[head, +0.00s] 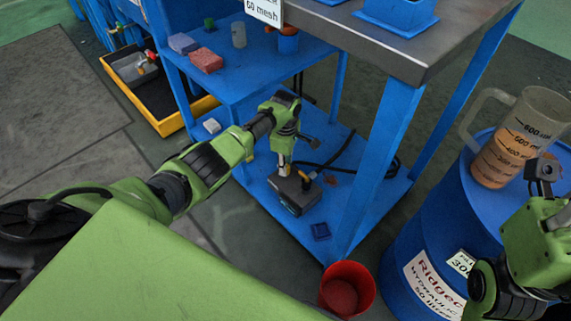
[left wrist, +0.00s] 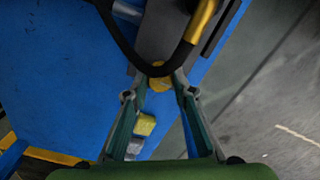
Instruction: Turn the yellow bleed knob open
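A dark grey pump unit (head: 297,196) stands on the low shelf of the blue stand, with an upright lever with a yellow sleeve (left wrist: 201,20) and a black hose. The yellow bleed knob (left wrist: 160,84) shows in the left wrist view, between my left fingertips and partly behind the hose loop. My left gripper (head: 284,168) points down at the unit's end. In the left wrist view its fingers (left wrist: 160,80) are apart, with narrow gaps seeming to show beside the knob; contact is unclear. My right gripper's body (head: 540,235) is at the right edge, its fingertips not visible.
A stand leg (head: 380,150) rises to the right of the unit. The black hose (head: 340,155) curls behind it. A red bucket (head: 347,288) stands on the floor in front, and a blue drum (head: 425,230) with a measuring jug (head: 515,140) stands right. Blocks lie on the middle shelf (head: 265,70).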

